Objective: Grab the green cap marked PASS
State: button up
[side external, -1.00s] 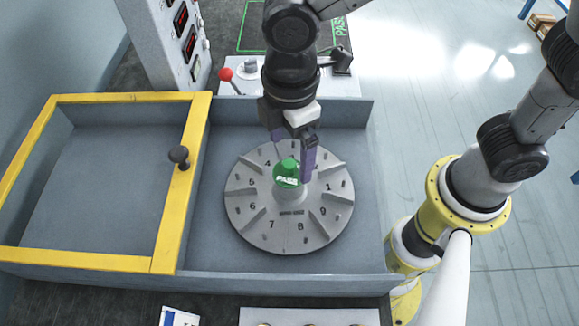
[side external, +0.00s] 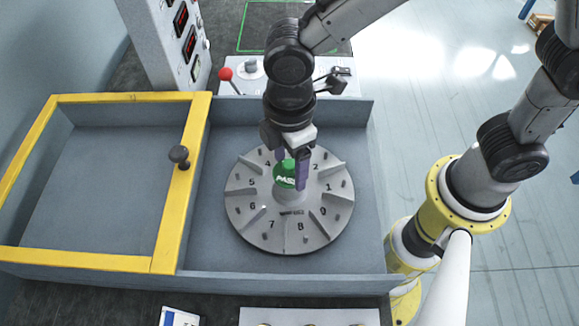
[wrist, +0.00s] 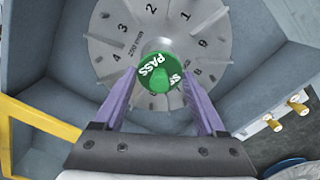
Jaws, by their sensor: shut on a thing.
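The round green cap (side external: 285,178) with white PASS lettering sits at the centre hub of a grey numbered disc (side external: 245,207). The cap also shows in the wrist view (wrist: 154,62), between the purple fingers. My gripper (side external: 290,173) comes down over the hub from above, with one finger on each side of the cap. It is shut on the cap, and the fingers in the wrist view (wrist: 160,76) meet its sides. The cap still appears to be at the hub; any small gap beneath it cannot be told.
The disc lies in a grey box with raised walls (side external: 290,284). A yellow-framed lid (side external: 195,135) with a dark knob (side external: 179,155) is at the left. A red-balled lever (side external: 226,74) stands behind. The disc has raised vanes and small pegs.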

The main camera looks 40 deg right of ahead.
jog(key=shift+c, duration=0.5)
jog(key=shift+r, duration=0.1)
